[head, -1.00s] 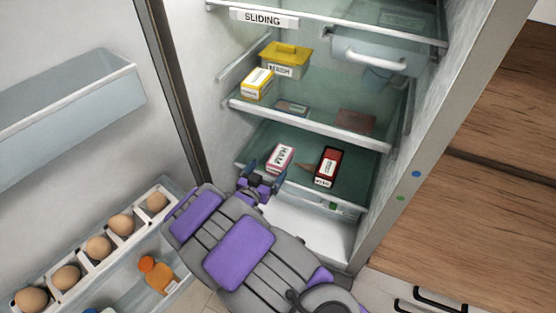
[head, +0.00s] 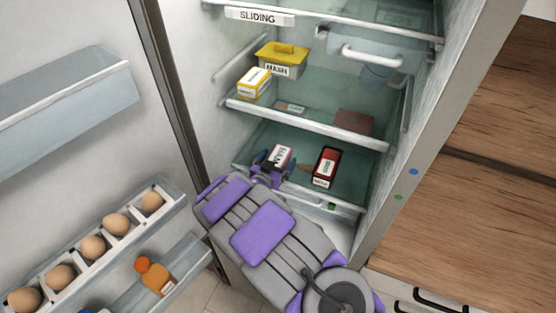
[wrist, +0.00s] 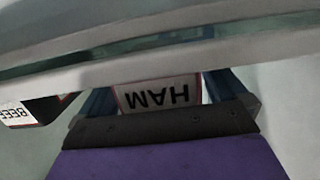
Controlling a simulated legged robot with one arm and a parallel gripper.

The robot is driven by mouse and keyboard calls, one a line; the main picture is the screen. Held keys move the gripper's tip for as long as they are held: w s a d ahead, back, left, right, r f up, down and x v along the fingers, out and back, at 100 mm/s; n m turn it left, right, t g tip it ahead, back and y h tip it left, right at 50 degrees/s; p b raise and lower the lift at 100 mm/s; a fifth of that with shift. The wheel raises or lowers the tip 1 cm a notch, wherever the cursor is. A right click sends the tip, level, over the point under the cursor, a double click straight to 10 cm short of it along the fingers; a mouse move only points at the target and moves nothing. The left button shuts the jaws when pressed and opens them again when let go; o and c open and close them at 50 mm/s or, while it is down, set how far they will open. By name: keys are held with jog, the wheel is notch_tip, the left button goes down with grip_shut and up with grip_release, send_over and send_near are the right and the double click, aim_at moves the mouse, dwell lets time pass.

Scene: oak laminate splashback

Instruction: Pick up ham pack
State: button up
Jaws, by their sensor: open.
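The ham pack (head: 280,155) is a small white box with a red edge and dark lettering. It lies on the lower glass shelf inside the open fridge. In the wrist view the ham pack (wrist: 158,94) shows its label upside down between my two fingers. My gripper (head: 271,164) is open, with one finger on either side of the near end of the pack. I cannot tell whether the fingers touch it. In the wrist view my gripper (wrist: 160,88) is partly hidden by the shelf edge crossing above.
A red and black beef pack (head: 326,166) lies just right of the ham pack. The middle shelf's front rail (head: 305,126) runs above my gripper. The door's egg rack (head: 95,245) is at the left.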

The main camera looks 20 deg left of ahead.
jog(key=shift+a, duration=0.15)
jog(key=c, duration=1.2)
